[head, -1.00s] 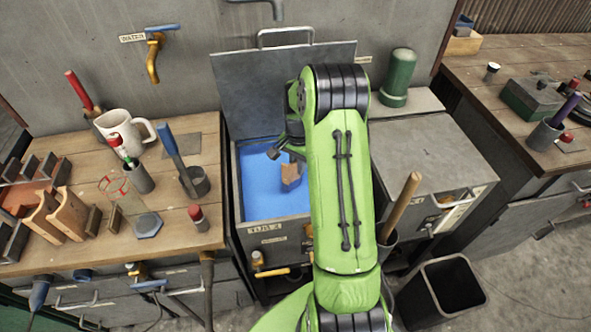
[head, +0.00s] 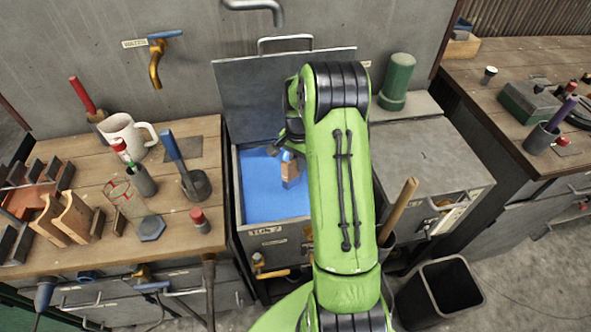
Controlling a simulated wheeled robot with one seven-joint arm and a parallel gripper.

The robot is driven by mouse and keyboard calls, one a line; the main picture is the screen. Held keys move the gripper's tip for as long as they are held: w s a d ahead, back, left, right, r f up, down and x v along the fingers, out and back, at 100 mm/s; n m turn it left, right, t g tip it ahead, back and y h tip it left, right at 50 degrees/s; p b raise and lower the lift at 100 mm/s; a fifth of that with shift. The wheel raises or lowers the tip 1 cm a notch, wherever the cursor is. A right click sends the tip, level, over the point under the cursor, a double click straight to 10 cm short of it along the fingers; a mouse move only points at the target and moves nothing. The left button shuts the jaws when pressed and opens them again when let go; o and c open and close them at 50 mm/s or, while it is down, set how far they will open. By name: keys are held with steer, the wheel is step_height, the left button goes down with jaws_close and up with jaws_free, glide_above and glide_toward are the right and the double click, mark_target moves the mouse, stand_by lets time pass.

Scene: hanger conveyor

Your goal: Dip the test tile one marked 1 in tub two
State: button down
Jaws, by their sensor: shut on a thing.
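An open tub (head: 238,190) filled with blue liquid (head: 262,190) stands in the middle, its lid (head: 265,90) raised behind it. A label on its front is too small to read surely. My gripper (head: 289,155) is over the tub, mostly hidden behind my green arm. It is shut on a small brown tile (head: 291,173) with blue at its upper end. The tile hangs upright over or in the blue liquid; I cannot tell how deep it is. No number on it can be read.
A wooden bench (head: 95,235) at left carries a white mug (head: 122,133), a glass beaker (head: 123,196) and brown tile-like pieces (head: 72,218). A black bin (head: 440,290) is on the floor at right. A tap (head: 156,62) is on the wall.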

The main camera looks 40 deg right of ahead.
step_height(320, 180, up, 10)
steer(key=p, duration=0.6)
steer(key=shift+f+p, duration=0.15)
steer(key=shift+p, duration=0.2)
steer(key=shift+f, duration=0.15)
